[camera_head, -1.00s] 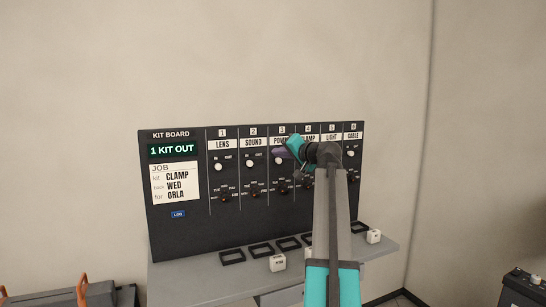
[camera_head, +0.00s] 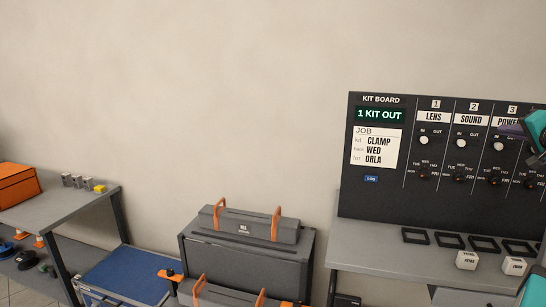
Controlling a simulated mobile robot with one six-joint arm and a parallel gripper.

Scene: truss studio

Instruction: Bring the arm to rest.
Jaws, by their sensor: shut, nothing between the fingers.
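My gripper (camera_head: 511,129) shows at the right edge, in front of the POWER column of the kit board (camera_head: 376,215). Its narrow dark fingers point left and are shut, with nothing held. The teal part of my arm behind it is cut off by the picture edge. I cannot tell whether the fingers touch the board. The board reads "1 KIT OUT", and its job card (camera_head: 376,147) reads CLAMP, WED, ORLA.
A grey shelf (camera_head: 375,250) below the board holds black frames and two white cubes (camera_head: 467,260) (camera_head: 514,266). Grey cases with orange handles (camera_head: 248,226), a blue-topped unit (camera_head: 125,276) and a grey bench (camera_head: 70,204) with an orange box (camera_head: 17,186) stand left. The wall above is bare.

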